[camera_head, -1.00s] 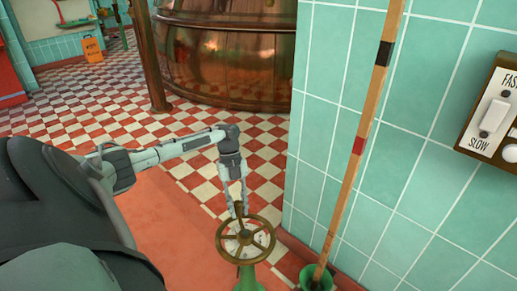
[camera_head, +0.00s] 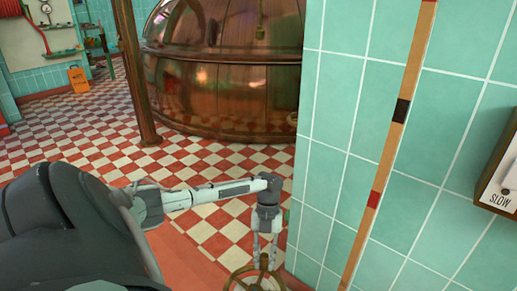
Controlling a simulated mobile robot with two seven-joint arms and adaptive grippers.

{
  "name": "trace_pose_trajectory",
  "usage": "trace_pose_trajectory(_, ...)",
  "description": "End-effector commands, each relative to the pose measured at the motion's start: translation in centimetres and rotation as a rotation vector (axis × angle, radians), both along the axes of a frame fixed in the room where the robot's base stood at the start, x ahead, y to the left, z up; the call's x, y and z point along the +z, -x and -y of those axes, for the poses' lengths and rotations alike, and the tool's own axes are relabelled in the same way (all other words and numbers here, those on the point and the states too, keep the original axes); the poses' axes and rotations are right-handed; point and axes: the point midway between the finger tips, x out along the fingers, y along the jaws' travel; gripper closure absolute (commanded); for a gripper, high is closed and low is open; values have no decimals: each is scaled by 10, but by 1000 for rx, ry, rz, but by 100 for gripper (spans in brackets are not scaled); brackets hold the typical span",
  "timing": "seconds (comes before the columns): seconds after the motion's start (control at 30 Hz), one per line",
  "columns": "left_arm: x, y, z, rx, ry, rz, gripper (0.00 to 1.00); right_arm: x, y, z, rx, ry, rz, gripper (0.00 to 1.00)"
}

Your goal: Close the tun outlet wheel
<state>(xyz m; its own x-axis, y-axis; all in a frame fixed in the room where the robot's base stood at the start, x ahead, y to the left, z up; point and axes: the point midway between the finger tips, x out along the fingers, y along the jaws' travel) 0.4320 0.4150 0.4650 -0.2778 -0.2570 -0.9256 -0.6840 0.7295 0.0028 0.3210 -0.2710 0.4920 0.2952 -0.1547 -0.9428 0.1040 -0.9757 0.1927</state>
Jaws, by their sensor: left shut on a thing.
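The tun outlet wheel (camera_head: 236,276) is a brass handwheel at the bottom edge of the head view, and its lower part is cut off by the frame. My left gripper (camera_head: 264,262) points down at the wheel with its fingers at the far side of the rim. It is shut on the wheel, though the exact contact is small in the picture. My right gripper is not in view.
A teal tiled wall corner (camera_head: 310,150) stands close to the right of my left arm. A banded wooden pole (camera_head: 388,140) leans there, beside a speed switch box (camera_head: 500,175). A large copper vessel (camera_head: 225,75) and a copper post (camera_head: 135,70) stand behind on checkered floor.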

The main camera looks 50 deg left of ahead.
Motion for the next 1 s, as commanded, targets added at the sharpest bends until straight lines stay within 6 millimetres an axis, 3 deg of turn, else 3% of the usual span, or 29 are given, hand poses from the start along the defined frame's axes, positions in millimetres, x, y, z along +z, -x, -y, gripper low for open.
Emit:
trace_pose_trajectory(0.3,1,-7,18,1,13,5,100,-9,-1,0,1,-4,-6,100)
trace_pose_trajectory(0.93,1,-8,22,0,14,4,100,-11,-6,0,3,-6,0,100)
trace_pose_trajectory(0.97,1,-8,22,0,15,3,76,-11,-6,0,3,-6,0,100)
trace_pose_trajectory(1.0,0,-8,22,0,15,3,70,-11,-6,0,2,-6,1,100)
